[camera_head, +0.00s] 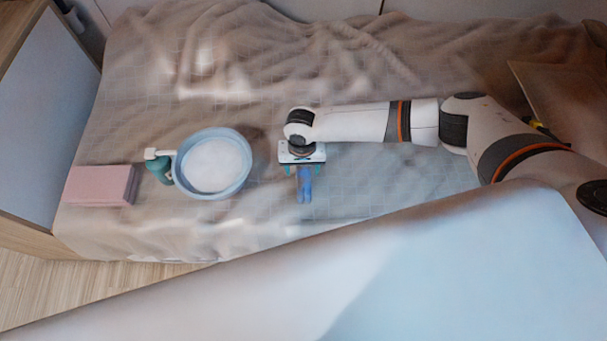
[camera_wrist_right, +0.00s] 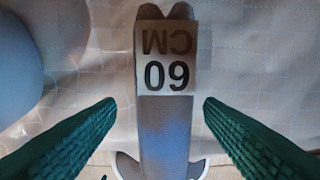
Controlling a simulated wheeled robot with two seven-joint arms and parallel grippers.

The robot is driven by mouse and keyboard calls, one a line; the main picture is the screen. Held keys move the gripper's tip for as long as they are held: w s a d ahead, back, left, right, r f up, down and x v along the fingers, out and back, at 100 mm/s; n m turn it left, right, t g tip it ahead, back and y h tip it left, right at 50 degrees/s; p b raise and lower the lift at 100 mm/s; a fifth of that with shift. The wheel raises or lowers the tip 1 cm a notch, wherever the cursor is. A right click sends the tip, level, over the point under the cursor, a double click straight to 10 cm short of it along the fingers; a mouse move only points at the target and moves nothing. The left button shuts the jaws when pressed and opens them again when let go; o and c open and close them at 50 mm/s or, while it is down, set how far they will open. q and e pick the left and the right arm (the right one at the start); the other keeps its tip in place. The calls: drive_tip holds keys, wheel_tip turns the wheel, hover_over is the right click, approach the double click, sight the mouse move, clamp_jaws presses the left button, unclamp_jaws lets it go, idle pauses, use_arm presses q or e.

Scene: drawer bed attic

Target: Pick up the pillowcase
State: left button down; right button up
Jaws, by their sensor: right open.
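A pink, box-shaped item (camera_head: 101,185), perhaps the folded pillowcase, lies at the left end of the cloth-covered bed. My right gripper (camera_head: 302,172) is well to its right, pointing down over the bed, open. Below it is a narrow blue object (camera_head: 304,188). In the right wrist view, this object (camera_wrist_right: 165,125) lies between the spread green fingers, apart from both, with a label reading 60 CM upside down. I cannot tell whether it is the pillowcase. My left gripper is not in view.
A light-blue basin (camera_head: 247,178) with white contents stands between the pink item and my right gripper. A teal pump bottle (camera_head: 160,167) is beside it. A large pale panel (camera_head: 450,275) crosses the front. A cabinet (camera_head: 45,110) stands at the left.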

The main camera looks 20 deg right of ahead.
drive_tip(key=f, duration=0.4)
drive_tip(key=shift+d+f, duration=0.2)
drive_tip(key=shift+f, duration=0.1)
